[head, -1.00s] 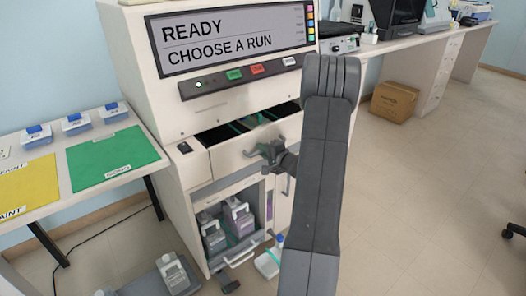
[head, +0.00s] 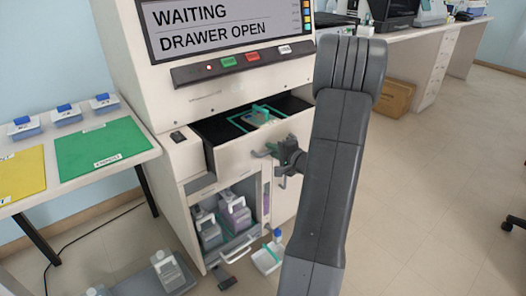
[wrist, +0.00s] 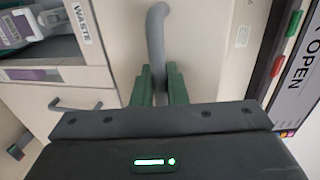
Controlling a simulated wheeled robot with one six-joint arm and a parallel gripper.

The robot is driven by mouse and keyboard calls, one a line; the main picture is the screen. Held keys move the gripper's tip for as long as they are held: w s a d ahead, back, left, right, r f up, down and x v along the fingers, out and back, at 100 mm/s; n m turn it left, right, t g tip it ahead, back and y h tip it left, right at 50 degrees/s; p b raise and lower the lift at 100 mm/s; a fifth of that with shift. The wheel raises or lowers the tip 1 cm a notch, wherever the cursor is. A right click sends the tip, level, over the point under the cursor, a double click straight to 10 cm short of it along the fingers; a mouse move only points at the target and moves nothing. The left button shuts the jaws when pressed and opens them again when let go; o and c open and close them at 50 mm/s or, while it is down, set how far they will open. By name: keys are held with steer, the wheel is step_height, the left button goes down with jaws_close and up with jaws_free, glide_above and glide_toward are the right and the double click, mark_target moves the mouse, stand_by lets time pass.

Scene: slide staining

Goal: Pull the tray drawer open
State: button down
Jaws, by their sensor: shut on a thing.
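The tray drawer (head: 240,149) of the white staining machine stands open, pulled out toward the front. A teal-edged tray (head: 258,116) sits in its dark interior. The screen above (head: 225,22) reads "WAITING, DRAWER OPEN". My gripper (head: 268,152) is at the drawer front, partly hidden by my own arm in the head view. In the wrist view the green fingers (wrist: 160,85) are shut on the grey bar handle (wrist: 157,40) of the drawer.
Below the drawer, an open compartment holds bottles (head: 235,212). A side table (head: 140,146) at left carries a green mat (head: 100,150), a yellow mat (head: 22,172) and small blue-lidded boxes (head: 65,115). A bottle in a tray (head: 268,258) stands on the floor. Open floor lies to the right.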

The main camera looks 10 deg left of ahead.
steer(key=f+b+v, duration=0.1)
steer(key=b+v, duration=0.1)
steer(key=v, duration=0.4)
steer(key=f+b+v, duration=0.1)
steer(key=b+v, duration=0.1)
steer(key=v, duration=0.5)
steer(key=shift+d+f+b, duration=0.2)
steer(key=shift+f+b, duration=0.15)
steer(key=shift+f, duration=0.05)
steer(key=shift+s, duration=0.1)
steer(key=c, duration=1.8)
jaws_free()
steer(key=shift+c, duration=0.2)
steer(key=p+v, duration=0.2)
steer(key=v, duration=1.2)
steer(key=shift+f, duration=0.15)
steer(key=b+x, duration=0.2)
steer(key=x, duration=1.2)
